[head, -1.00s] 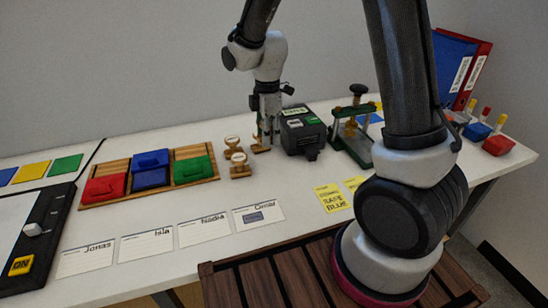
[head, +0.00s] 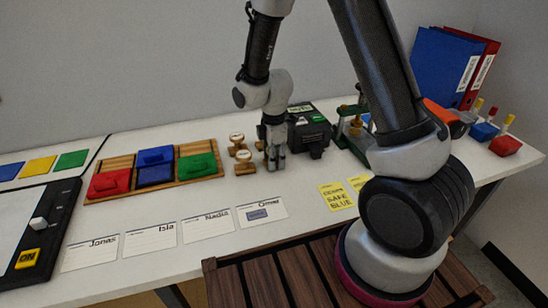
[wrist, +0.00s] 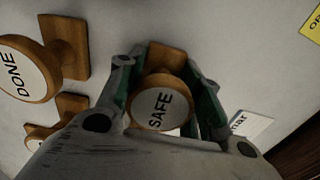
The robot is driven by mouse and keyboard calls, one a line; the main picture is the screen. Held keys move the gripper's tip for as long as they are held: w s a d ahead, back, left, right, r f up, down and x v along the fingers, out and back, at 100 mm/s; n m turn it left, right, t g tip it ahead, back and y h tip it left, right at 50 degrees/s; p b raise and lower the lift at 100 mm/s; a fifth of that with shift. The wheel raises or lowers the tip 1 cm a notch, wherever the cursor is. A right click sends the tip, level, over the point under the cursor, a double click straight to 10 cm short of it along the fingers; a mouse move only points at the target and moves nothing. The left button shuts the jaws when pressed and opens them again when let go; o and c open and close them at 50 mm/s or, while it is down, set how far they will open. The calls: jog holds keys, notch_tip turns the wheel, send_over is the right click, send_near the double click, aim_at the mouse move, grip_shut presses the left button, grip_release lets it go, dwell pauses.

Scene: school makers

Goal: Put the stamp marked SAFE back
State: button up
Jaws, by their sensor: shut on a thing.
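The stamp marked SAFE (wrist: 158,103) is a round wooden-rimmed knob with a white label on a wooden base. In the wrist view it sits between the fingers of my gripper (wrist: 162,85), which is shut on it. In the head view my gripper (head: 276,164) points down at the table, right of two other wooden stamps, and mostly hides the held stamp. I cannot tell whether its base touches the table. The stamp marked DONE (wrist: 28,70) stands left in the wrist view; another stamp (wrist: 40,135) is partly hidden there.
A black device (head: 308,132) and a green press (head: 350,135) stand close on the right. A wooden tray (head: 130,188) with red, blue and green pads lies left. Name cards lie in front; Omar's card (head: 262,211) bears a bluish mark. A yellow note (head: 336,197) reads SAFE BLUE.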

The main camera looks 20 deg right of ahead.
jog(key=o, duration=1.1)
jog(key=shift+c, duration=0.2)
notch_tip(320, 180, up, 12)
jog(key=shift+f, duration=0.2)
jog(key=shift+d+r, duration=0.15)
jog(key=shift+r, duration=0.45)
jog(key=s+d+r+m+t, duration=0.2)
jog(key=s+d+r+m, duration=0.5)
jog(key=s, duration=0.4)
jog(key=s+d+r+m+t, duration=0.2)
jog(key=s+d+r+m, duration=0.5)
jog(key=s+r+m, duration=0.3)
jog(key=shift+s+d+m, duration=0.3)
jog(key=shift+s+m, duration=0.2)
jog(key=shift+r, duration=0.1)
